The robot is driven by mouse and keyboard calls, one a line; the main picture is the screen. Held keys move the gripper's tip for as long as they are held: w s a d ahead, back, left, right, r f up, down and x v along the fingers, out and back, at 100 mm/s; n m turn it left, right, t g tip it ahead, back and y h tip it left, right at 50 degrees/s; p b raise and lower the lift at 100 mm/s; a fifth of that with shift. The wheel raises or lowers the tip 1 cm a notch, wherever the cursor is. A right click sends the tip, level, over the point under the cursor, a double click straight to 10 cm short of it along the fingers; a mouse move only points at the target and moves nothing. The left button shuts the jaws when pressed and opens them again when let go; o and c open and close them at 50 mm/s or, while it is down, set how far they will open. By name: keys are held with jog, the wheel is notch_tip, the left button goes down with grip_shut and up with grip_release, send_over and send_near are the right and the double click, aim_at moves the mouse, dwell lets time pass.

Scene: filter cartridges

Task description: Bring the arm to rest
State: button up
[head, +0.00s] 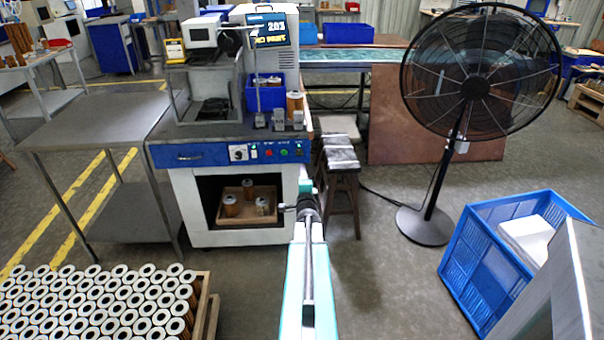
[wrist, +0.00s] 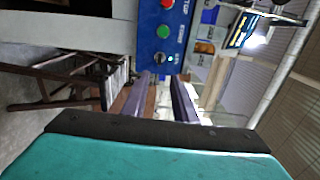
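My gripper (wrist: 164,92) shows in the wrist view with two dark fingers apart and nothing visible between them. In the head view my arm (head: 310,270) reaches forward from the bottom edge, and its far end overlaps the right front of the test machine; the fingers are hard to make out there. One filter cartridge (head: 294,104) stands upright on the machine's top at the right. A few cartridges (head: 230,205) stand in a tray (head: 235,217) inside the machine's open lower bay.
Many cartridges (head: 95,300) stand packed at the lower left. A steel table (head: 95,118) is left of the machine (head: 235,240). Dark stools (head: 342,165) stand close right of my arm's end. A fan (head: 425,225) and blue crate (head: 480,255) are farther right, with bare floor between.

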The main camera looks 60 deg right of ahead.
jog(key=shift+s+a, duration=0.2)
jog(key=shift+a, duration=0.05)
dwell(0.5)
jog(key=w+a+f+n+g+y, duration=0.1)
jog(key=w+a+f+n+y, duration=0.35)
jog(key=a+f, duration=0.75)
jog(key=w+a+f+n+g+y, duration=0.2)
jog(key=w+a+f+n+y, duration=0.3)
jog(key=a+f, duration=0.65)
jog(key=s+a+f+n+g+y, duration=0.1)
jog(key=a+f+n, duration=0.15)
jog(key=a, duration=0.45)
jog(key=s+a+f+n+g+y+p, duration=0.15)
jog(key=a+f, duration=0.25)
jog(key=a, duration=0.4)
jog(key=s+a+f+n+g, duration=0.1)
jog(key=a+f+n, duration=0.2)
jog(key=a, duration=0.4)
jog(key=s+a+f+n+g+y, duration=0.2)
jog(key=s+a+n+g, duration=0.7)
jog(key=s+a, duration=1.5)
jog(key=f+n+p, duration=0.1)
jog(key=n, duration=0.2)
jog(key=shift+a+y, duration=0.3)
jog(key=shift+y, duration=0.1)
